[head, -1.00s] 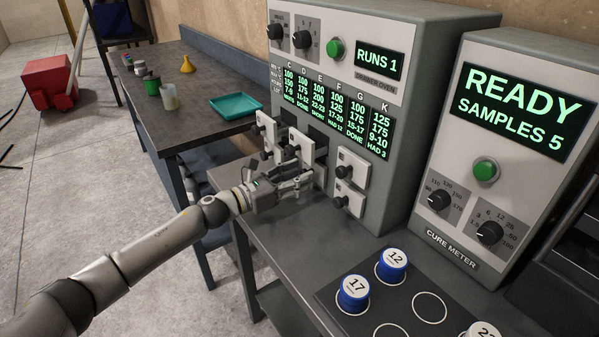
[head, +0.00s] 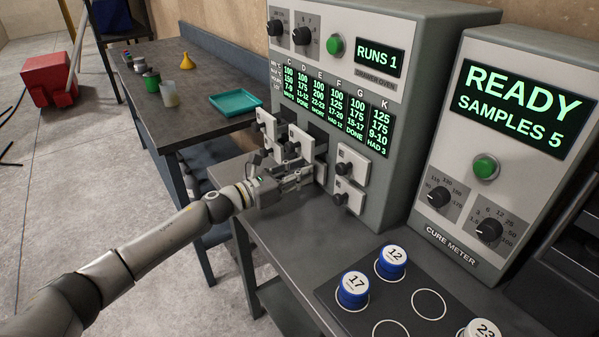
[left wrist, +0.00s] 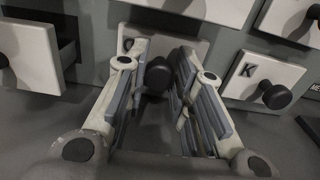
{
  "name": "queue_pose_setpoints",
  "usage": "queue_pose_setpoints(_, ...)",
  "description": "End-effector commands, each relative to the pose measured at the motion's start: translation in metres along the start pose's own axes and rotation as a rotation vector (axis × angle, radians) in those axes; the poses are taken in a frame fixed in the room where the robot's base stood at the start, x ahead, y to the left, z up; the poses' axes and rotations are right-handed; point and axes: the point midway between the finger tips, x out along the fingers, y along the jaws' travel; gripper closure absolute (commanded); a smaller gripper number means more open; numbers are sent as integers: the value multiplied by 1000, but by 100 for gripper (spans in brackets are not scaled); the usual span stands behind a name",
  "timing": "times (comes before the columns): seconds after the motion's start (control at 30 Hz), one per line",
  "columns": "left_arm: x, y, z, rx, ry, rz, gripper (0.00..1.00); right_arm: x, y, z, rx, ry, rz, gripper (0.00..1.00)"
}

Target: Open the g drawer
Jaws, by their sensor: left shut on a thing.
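The oven (head: 405,100) has small white drawers with black knobs. My left gripper (head: 305,174) is at the lower middle drawer, which it largely hides in the head view. In the left wrist view, its fingers (left wrist: 157,92) are shut around the black knob (left wrist: 158,75) of the white g drawer (left wrist: 186,50), whose letter is partly hidden by a finger. I cannot tell whether this drawer is pulled out at all. The K drawer (left wrist: 262,78) is just to its right. My right gripper is out of view.
A drawer (left wrist: 30,52) to the left stands out from the oven front. The cure meter (head: 505,150) stands right of the oven. The grey bench is bare below the drawers.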

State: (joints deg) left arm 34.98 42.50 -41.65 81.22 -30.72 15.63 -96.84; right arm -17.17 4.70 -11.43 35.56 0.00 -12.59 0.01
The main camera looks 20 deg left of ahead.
Motion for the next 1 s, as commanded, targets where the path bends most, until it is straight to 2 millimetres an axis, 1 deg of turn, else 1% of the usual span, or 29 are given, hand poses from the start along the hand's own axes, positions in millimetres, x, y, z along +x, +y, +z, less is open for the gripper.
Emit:
queue_pose_setpoints(0.2,-29,1,-4,-1,2,2,100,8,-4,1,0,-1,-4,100)
queue_pose_setpoints(0.3,-39,1,-2,2,2,1,100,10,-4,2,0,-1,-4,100)
queue_pose_setpoints(0.4,-42,0,-1,2,1,1,100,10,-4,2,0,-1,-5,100)
queue_pose_setpoints(0.63,-42,1,0,2,0,1,100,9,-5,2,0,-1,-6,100)
queue_pose_setpoints(0.67,-42,1,0,2,0,1,74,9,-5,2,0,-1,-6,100)
queue_pose_setpoints(0.8,-42,0,0,2,0,1,56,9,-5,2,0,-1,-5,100)
queue_pose_setpoints(0.83,-42,0,0,1,0,1,55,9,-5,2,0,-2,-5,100)
queue_pose_setpoints(1.0,-41,0,0,1,0,0,55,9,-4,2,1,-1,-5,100)
